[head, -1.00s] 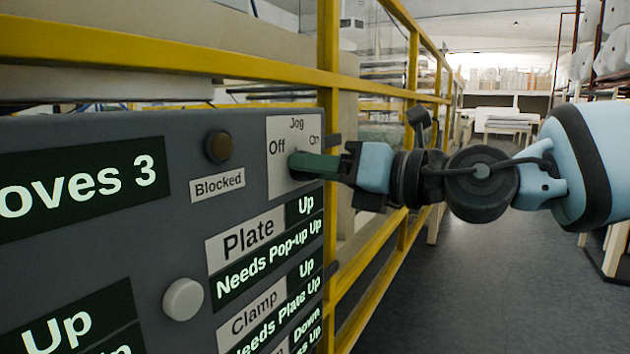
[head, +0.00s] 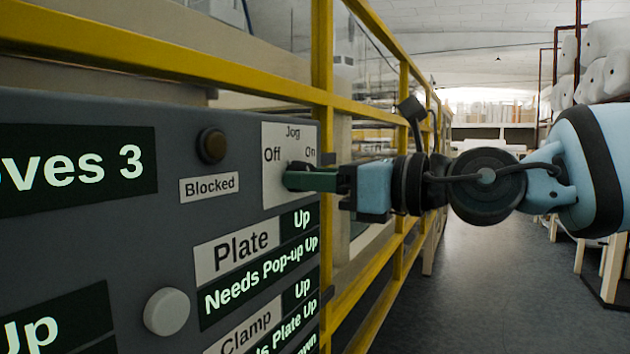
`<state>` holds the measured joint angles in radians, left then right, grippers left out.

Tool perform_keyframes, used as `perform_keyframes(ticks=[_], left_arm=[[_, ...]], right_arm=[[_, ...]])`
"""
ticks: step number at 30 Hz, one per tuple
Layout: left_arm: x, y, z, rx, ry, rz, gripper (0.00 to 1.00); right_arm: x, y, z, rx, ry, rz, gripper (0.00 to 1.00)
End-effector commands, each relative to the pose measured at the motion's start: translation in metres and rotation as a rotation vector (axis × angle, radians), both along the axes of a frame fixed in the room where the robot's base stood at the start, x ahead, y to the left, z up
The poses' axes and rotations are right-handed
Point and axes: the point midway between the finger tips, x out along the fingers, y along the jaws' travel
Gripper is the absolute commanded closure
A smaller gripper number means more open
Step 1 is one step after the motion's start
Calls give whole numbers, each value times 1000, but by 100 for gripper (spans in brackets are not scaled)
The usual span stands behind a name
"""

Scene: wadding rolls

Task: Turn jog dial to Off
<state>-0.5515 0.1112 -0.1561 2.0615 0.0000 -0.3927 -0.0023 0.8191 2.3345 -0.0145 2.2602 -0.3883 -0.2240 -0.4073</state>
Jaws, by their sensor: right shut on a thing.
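The jog dial (head: 299,166) sits on a white plate (head: 273,187) at the panel's upper right, labelled "Jog", with "Off" at its left and "On" at its right. Only a dark bit of the dial shows above my right gripper. My right gripper (head: 289,181) comes in from the right with its green fingers against the plate, shut on the dial. The fingers hide most of the dial, so I cannot tell which label it points to. My left gripper is not in view.
The grey panel (head: 95,245) also carries a dark round lamp (head: 212,145) over "Blocked", a white round button (head: 167,311) and lit signs. A yellow rail frame (head: 322,60) stands behind it. The floor (head: 480,280) at the right is clear.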

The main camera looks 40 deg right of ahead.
Motion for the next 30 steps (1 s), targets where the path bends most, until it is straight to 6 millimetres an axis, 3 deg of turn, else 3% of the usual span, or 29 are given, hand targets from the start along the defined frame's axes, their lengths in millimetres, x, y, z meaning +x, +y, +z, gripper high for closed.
perform_keyframes(ticks=[7,8,12,23,30], left_arm=[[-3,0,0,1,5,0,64],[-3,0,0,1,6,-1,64],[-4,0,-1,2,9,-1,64],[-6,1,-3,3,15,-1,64],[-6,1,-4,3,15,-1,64]], right_arm=[[0,0,1,-3,-2,0,86],[0,0,1,-3,-2,0,59],[0,0,0,-2,-2,0,41],[-2,-1,1,-1,-1,-1,41],[-20,-8,2,-1,-5,-1,41]])
